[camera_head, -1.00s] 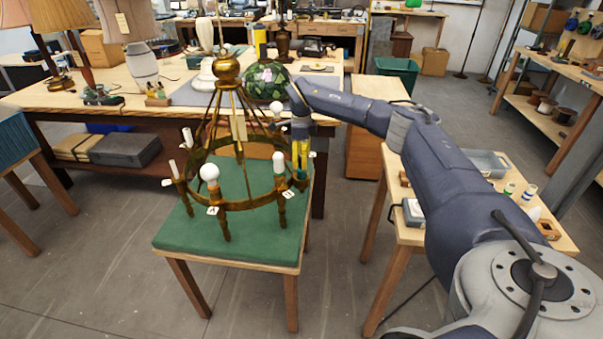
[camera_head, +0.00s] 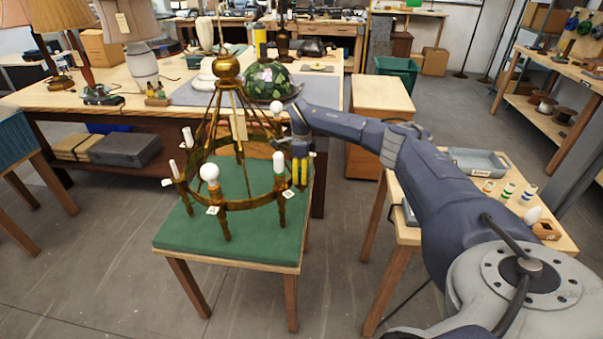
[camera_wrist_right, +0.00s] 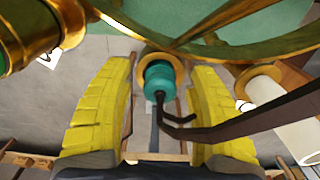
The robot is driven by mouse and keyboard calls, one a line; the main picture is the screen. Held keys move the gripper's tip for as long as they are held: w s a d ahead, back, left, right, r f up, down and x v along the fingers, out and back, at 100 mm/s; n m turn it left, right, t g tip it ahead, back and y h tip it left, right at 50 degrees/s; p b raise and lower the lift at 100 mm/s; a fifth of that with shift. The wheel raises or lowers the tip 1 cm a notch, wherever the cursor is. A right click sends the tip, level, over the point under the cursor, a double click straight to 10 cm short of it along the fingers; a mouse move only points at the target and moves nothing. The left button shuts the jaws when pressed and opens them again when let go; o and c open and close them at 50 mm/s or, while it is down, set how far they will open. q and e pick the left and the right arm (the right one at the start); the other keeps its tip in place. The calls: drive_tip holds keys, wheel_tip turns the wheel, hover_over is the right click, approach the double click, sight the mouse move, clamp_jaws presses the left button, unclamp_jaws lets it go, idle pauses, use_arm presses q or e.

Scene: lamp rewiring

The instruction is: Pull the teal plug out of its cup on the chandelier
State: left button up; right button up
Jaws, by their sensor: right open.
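The brass ring chandelier (camera_head: 238,204) stands on a green-topped table (camera_head: 185,238). The teal plug (camera_wrist_right: 157,78) sits in a brass cup (camera_wrist_right: 172,60) on the ring, with a dark cable at its near end. My right gripper (camera_head: 299,182) is at the ring's right side. In the right wrist view its yellow fingers (camera_wrist_right: 161,72) are open, one on each side of the plug, with gaps to it. I cannot make out the plug in the head view, where the gripper is in front of that part. My left gripper is not in view.
White candle sleeves and bulbs (camera_head: 209,173) stand around the ring. A brass chandelier arm (camera_wrist_right: 225,30) and a dark bar (camera_wrist_right: 240,115) pass close to the fingers. The right side table (camera_head: 560,240) holds a grey tray (camera_head: 478,162) and several small parts.

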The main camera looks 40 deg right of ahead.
clamp_jaws()
idle(0.4)
drive_tip(key=shift+r, duration=0.2)
idle(0.3)
drive_tip(key=shift+r, duration=2.15)
